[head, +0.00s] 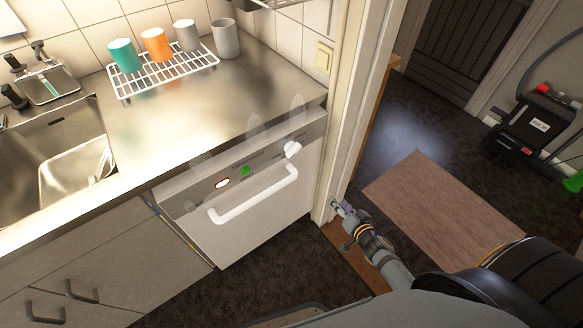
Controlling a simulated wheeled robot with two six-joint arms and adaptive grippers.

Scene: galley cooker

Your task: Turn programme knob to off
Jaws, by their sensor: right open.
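The white programme knob (292,150) sits at the upper right of the front panel of a built-in dishwasher (265,225). Which setting it points to is too small to tell. A green light (246,170) and a white oval with a reddish rim (222,184) are to its left on the panel. My right gripper (342,207) is open, low by the door frame, to the right of and apart from the knob. My left gripper is not in view.
A white bar handle (254,195) crosses the dishwasher front just below the knob. Pale steam-like wisps show at the panel. The door frame (348,110) rises close to the right of the knob. A rack (163,73) with several cups stands on the steel counter (200,110).

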